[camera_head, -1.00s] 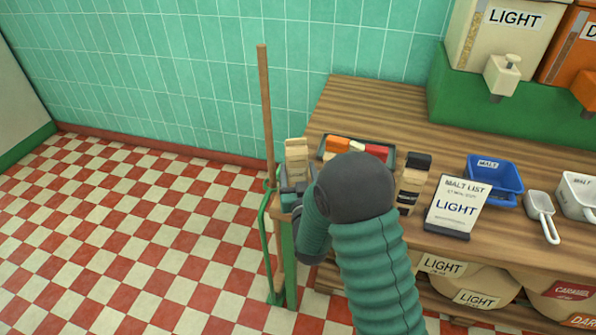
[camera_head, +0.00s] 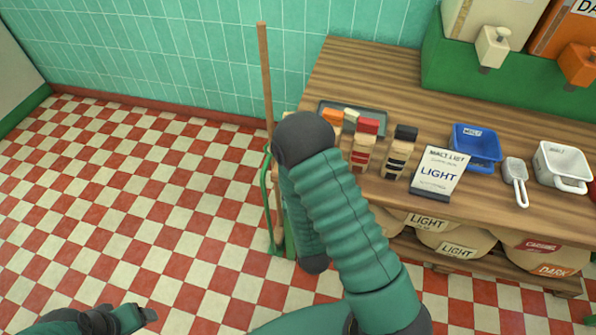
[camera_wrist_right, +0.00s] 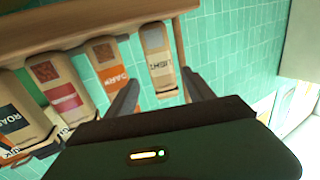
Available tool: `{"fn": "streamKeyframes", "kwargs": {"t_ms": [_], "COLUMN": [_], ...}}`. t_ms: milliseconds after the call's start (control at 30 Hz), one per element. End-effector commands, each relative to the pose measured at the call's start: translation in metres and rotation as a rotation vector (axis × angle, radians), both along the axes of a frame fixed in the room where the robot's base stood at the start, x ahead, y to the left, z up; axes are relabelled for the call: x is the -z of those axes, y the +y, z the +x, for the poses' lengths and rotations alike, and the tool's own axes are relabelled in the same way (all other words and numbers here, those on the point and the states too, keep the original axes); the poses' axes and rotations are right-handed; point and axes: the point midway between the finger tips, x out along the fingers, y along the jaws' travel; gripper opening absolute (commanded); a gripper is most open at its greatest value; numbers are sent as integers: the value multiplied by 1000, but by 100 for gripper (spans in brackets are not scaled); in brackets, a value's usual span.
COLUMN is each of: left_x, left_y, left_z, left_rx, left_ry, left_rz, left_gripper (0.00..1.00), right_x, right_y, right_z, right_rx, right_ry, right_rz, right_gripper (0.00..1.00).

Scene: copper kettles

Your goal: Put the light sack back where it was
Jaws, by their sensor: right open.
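The light sack (camera_wrist_right: 158,58), a small tan pack with a grey top patch and a LIGHT label, shows in the right wrist view at the end of a row of sacks. My right gripper (camera_wrist_right: 161,84) is open, with one finger to each side of the light sack's near end. I cannot tell if the fingers touch it. In the head view my right arm hides this gripper and most of the light sack. My left gripper (camera_head: 146,314) is low at the left, over the floor and far from the sacks; its jaws are unclear.
Orange-marked (camera_wrist_right: 108,62), red-marked (camera_wrist_right: 64,92) and black-marked (camera_wrist_right: 18,112) sacks stand beside the light one. A dark tray (camera_head: 376,116), LIGHT sign (camera_head: 438,174), blue scoop tub (camera_head: 477,146) and white tub (camera_head: 563,165) are on the bench. A pole (camera_head: 265,75) stands at its left end.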

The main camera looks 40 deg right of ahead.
Motion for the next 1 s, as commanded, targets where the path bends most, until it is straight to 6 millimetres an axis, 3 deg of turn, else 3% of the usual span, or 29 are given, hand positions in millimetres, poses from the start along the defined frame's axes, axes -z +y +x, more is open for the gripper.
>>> {"fn": "streamKeyframes", "kwargs": {"t_ms": [133,267,367,500,600,700,800,1000], "left_x": [1,1,1,1,1,1,1,1], "left_y": [0,0,0,0,0,0,0,0], "left_z": [0,0,0,0,0,0,0,0], "left_rx": [0,0,0,0,0,0,0,0], "left_ry": [1,1,0,0,0,0,0,0], "left_rz": [0,0,0,0,0,0,0,0], "left_gripper": [72,72,72,72,72,72,72,72], "right_x": [14,30,36,29,19,12,11,11], "right_y": [13,50,81,110,116,116,115,115], "right_z": [19,25,5,-51,-92,-117,-127,-127], "right_rx": [-43,-151,-245,-351,-387,-399,-401,-400], "right_ry": [143,411,647,974,1152,1255,1292,1293], "right_rz": [121,259,319,333,319,306,301,303], "right_gripper": [62,62,62,62,62,62,62,62]}}
